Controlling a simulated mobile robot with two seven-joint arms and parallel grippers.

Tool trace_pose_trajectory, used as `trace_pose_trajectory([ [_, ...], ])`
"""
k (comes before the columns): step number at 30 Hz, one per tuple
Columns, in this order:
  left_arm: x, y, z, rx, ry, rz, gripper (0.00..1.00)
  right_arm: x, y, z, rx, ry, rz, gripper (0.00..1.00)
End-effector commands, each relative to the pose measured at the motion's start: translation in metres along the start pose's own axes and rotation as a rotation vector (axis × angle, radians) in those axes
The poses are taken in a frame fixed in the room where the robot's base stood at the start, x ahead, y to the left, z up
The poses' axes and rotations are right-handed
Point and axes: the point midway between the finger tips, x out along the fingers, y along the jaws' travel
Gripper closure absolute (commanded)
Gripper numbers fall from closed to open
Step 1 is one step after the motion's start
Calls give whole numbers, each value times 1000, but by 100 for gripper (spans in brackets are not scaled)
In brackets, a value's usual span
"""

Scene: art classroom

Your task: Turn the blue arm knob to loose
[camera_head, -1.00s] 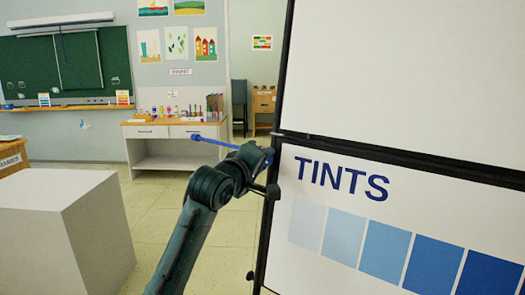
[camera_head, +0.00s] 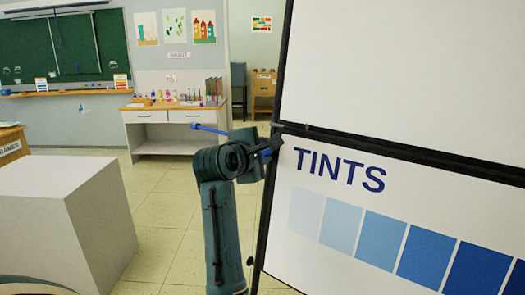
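A blue rod (camera_head: 210,129) with a round end sticks out to the left from the frame of a white board. A small blue part, apparently the blue arm knob (camera_head: 267,153), shows at the board's dark left edge. My dark teal arm rises from the bottom, left of centre; I take it to be the left one. Its gripper (camera_head: 268,147) is at the board's edge, over or against the blue part. The wrist hides much of the rod's base and knob. I cannot tell whether the fingers grip it. The right gripper is not in view.
The large white board (camera_head: 400,200) with "TINTS" and blue swatches fills the right. A white block (camera_head: 70,215) stands at the left. A desk (camera_head: 175,115) with art supplies is behind. Open floor (camera_head: 165,230) lies between the block and the board.

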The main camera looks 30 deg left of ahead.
Motion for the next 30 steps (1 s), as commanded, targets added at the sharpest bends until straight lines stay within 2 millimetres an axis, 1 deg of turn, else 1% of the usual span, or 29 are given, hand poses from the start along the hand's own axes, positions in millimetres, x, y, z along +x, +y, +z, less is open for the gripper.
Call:
trace_pose_trajectory([
  [7, 0, -1, -1, -47, 3, -12, 92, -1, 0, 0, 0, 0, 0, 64],
  [19, 0, -1, -1, -53, 4, -12, 92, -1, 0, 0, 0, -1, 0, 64],
  [20, 0, -1, -1, -53, 4, -12, 69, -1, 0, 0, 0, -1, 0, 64],
  [27, 0, 0, -1, -51, 3, -11, 49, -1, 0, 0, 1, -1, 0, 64],
  [30, 0, 0, 0, -51, 3, -11, 48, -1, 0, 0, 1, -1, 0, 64],
])
